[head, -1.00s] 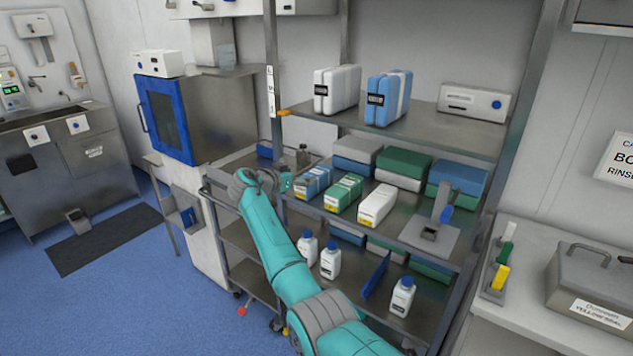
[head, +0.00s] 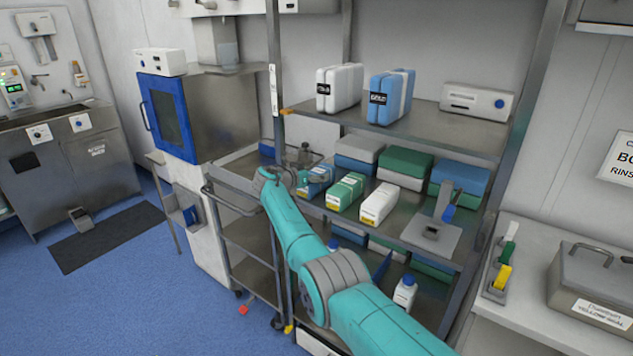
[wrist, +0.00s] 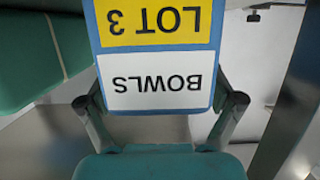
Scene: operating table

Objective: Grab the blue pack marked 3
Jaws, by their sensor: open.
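The blue pack marked 3 (head: 319,180) lies on the middle shelf of the rack, at the left end of a row with a green and a white pack. My arm partly hides it in the head view. In the wrist view, the blue pack (wrist: 206,58) shows its end upside down, with a yellow "LOT 3" label and a white "BOWLS" label. My gripper (wrist: 160,92) is open, one finger at each side of the pack's near end. A gap shows beside the left finger; contact on the right is unclear. In the head view my gripper (head: 300,176) is at the pack's front.
A green pack (head: 346,191) stands close to the right of the blue one, then a white pack (head: 378,204). A rack post is just left of my gripper. The upper shelf (head: 430,128) hangs above.

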